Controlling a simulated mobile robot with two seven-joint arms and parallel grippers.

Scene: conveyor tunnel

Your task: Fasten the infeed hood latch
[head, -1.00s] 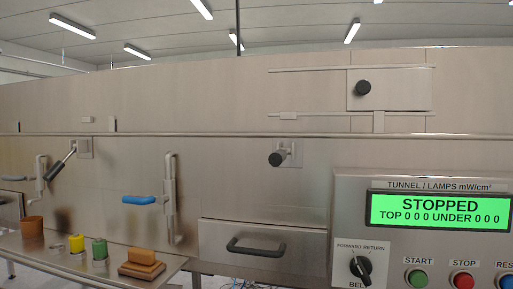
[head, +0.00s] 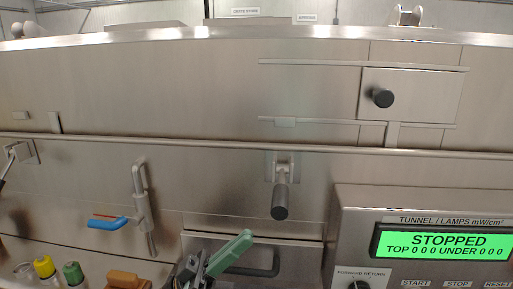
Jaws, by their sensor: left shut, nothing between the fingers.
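A latch with a dark cylindrical grip (head: 280,202) sits on a small bracket on the steel hood, centre. Its grip appears to point down and out toward me. A second similar latch (head: 18,153) is cut off at the left edge. The frames do not mark which is the infeed one. My left gripper (head: 243,240), with green fingers, is low in the centre, shut and empty. It appears in front of the drawer handle, below and left of the central grip, apart from it. My right gripper is not in view.
A blue-handled lever (head: 108,222) is on the panel at left. A drawer with a dark handle (head: 262,264) is behind my gripper. The control box (head: 350,225) reads STOPPED at right. Yellow (head: 43,266) and green (head: 73,272) items and an orange-brown block (head: 127,279) are lower left.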

